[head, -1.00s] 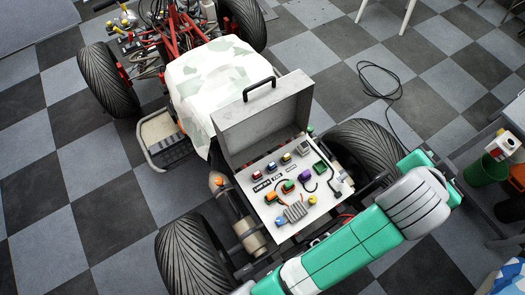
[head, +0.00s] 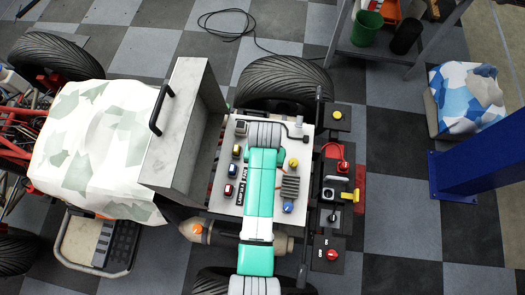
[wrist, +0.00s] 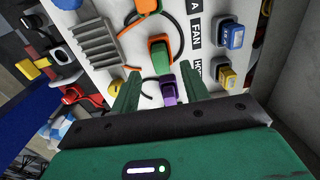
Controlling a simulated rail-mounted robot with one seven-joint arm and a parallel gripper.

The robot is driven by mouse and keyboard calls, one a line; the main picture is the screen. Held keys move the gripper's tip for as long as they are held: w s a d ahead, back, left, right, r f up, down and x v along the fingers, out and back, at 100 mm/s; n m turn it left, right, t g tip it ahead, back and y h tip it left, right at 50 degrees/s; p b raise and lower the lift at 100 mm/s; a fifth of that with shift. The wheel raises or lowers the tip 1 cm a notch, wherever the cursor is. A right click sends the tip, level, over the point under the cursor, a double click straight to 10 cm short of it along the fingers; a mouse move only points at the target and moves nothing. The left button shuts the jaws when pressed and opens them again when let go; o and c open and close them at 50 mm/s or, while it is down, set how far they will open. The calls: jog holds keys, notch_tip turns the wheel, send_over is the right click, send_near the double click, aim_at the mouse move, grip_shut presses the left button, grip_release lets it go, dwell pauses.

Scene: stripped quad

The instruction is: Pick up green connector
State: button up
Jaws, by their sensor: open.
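The green connector (wrist: 161,60) sits on the white panel (wrist: 105,52) in the wrist view, set against an orange piece (wrist: 158,40). My gripper (wrist: 160,74) is open and empty. Its two green fingers point at the panel on either side, with the green connector near the tips. A purple connector (wrist: 168,90) shows between the fingers, closer to the palm. I cannot tell how far the tips are from the panel. In the head view my arm covers the green connector and my gripper.
A grey finned block (wrist: 94,42) and a yellow knob (wrist: 117,87) are to the left. The raised case lid (head: 183,135) stands beside the panel in the head view. Thin cables lie near the fingers.

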notch_tip(320, 180, down, 5)
jog(key=shift+s+r+b, duration=0.1)
jog(key=shift+b, duration=0.55)
jog(key=shift+a, duration=0.1)
grip_shut()
jog(key=shift+r, duration=0.15)
notch_tip(320, 180, up, 10)
jog(key=p, duration=0.3)
